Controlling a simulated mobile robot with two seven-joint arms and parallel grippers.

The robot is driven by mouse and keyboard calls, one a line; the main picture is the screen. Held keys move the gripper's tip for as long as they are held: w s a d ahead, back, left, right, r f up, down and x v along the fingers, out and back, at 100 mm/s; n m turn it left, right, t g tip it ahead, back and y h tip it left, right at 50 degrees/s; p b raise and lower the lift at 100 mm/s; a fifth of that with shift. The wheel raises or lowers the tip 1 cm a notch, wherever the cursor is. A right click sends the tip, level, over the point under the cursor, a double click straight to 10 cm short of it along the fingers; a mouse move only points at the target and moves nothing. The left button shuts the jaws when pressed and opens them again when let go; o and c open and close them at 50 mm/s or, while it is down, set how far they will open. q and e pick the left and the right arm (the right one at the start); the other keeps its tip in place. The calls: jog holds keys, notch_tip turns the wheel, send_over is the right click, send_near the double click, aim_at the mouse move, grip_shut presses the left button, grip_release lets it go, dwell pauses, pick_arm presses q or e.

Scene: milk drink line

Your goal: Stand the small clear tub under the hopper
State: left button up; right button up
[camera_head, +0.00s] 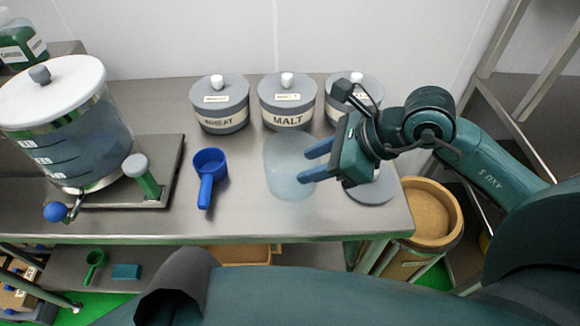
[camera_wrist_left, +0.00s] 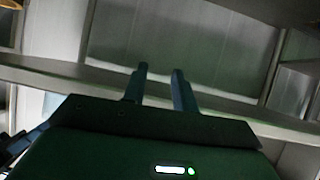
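The small clear tub (camera_head: 284,183) stands upright on the steel table in front of the MALT jar. My right gripper (camera_head: 302,165) comes in from the right, its two blue fingers apart and their tips at the tub's right side. Whether they touch its wall is hard to tell. The hopper (camera_head: 80,150) is the big clear vessel with a white lid at the left, with a blue-knobbed tap low at its front. My left gripper (camera_wrist_left: 160,70) shows only in the left wrist view, its fingers apart with nothing between them, facing a shelf edge.
A blue scoop (camera_head: 209,175) lies between hopper and tub. The WHEAT jar (camera_head: 220,121), MALT jar (camera_head: 288,118) and a third jar (camera_head: 368,84) line the back. A grey disc (camera_head: 372,190) lies below my right gripper. A round tan-rimmed bin (camera_head: 455,215) stands off the table's right end.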

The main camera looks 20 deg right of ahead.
aim_at(284, 198)
jog(key=x, duration=0.3)
jog(key=shift+s+p+x, duration=0.15)
jog(key=shift+p+x, duration=0.2)
jog(key=shift+x, duration=0.9)
jog(key=shift+s+p+x, duration=0.1)
jog(key=shift+p+x, duration=0.2)
jog(key=shift+x, duration=1)
jog(key=shift+f, duration=0.1)
grip_shut()
